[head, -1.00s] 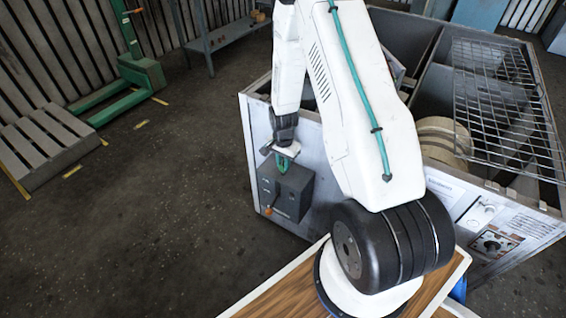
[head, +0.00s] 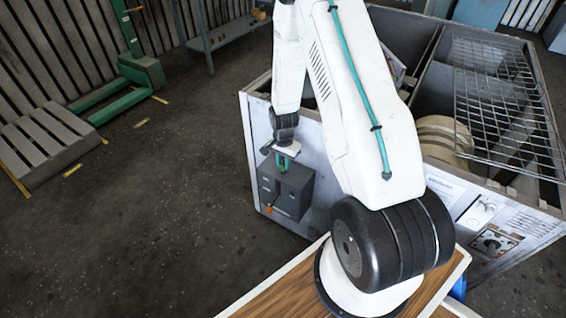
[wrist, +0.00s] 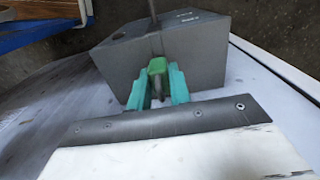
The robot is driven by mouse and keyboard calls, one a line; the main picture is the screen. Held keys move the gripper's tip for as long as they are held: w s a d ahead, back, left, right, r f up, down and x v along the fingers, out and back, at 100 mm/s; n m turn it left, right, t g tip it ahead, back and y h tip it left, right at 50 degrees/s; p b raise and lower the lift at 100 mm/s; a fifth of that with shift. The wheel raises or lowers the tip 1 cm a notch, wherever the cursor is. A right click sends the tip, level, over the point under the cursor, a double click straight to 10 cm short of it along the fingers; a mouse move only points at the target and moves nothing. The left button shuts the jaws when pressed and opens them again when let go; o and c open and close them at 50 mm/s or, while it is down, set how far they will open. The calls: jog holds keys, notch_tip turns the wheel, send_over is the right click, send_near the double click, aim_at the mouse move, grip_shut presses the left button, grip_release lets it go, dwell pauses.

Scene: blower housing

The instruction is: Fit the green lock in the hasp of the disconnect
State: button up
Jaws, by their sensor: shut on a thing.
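The disconnect is a dark grey box (head: 288,190) on the side panel of the blower housing, with an orange handle (head: 272,211) low on its left in the head view. In the wrist view the box (wrist: 195,48) fills the top middle. My gripper (wrist: 158,84) has teal fingers shut on the green lock (wrist: 157,66), whose green body shows between the fingertips, close against the near face of the box. In the head view my gripper (head: 283,163) is at the box's top. The hasp cannot be made out, and I cannot tell whether the lock touches it.
The blower housing (head: 335,215) is open on top, with a wire mesh guard (head: 497,95) at its right. A wooden-topped surface (head: 285,292) lies under my base. A green pallet jack (head: 140,72) and a slatted pallet (head: 50,140) stand left.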

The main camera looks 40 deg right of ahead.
jog(key=shift+f, duration=1.1)
jog(key=o, duration=0.9)
notch_tip(320, 180, up, 8)
jog(key=shift+f, duration=0.15)
dwell(0.4)
